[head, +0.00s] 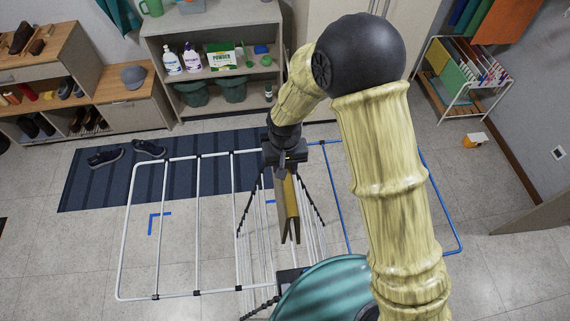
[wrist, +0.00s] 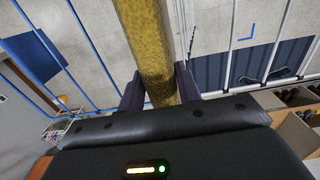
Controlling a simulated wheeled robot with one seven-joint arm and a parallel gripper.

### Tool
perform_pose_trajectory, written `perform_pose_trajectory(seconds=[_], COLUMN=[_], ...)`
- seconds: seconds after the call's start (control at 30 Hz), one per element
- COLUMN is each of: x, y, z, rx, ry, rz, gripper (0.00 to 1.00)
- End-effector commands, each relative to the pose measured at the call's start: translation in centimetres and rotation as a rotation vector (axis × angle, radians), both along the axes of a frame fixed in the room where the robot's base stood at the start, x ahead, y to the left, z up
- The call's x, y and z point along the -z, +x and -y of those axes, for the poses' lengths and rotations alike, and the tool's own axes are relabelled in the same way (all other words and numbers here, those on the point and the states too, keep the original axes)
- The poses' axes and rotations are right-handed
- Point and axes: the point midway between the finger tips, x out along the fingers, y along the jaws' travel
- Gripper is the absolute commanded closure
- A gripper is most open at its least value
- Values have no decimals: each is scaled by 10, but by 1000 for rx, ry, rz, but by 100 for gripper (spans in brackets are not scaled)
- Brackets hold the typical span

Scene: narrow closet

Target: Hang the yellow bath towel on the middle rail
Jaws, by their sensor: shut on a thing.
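My gripper (head: 286,163) is shut on the yellow bath towel (head: 289,208), which hangs folded and narrow below it. In the wrist view the towel (wrist: 146,35) passes between the two dark fingers (wrist: 158,90). The drying rack has a wide white-railed wing (head: 197,220) on the left and a blue-railed wing (head: 337,200) on the right. Thin rails (head: 262,240) run in its middle section, and the towel hangs in front of part of them. I cannot tell which one is the middle rail, or whether the towel touches any.
A teal rounded object (head: 325,292) is at the bottom centre. A dark striped mat (head: 85,185) with shoes lies behind the left wing. A grey shelf unit (head: 162,60) stands at the back, and a white rack of hanging files (head: 465,75) at the back right. Bare floor shows at right.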

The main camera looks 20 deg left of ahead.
Motion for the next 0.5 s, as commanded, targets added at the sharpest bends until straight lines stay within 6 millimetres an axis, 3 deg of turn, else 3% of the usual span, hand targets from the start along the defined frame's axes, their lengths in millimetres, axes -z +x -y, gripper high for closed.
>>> perform_pose_trajectory(seconds=[0.5], x=[21], y=[1], z=[-1], rx=[-1], ry=[2], rz=[2], gripper=[100])
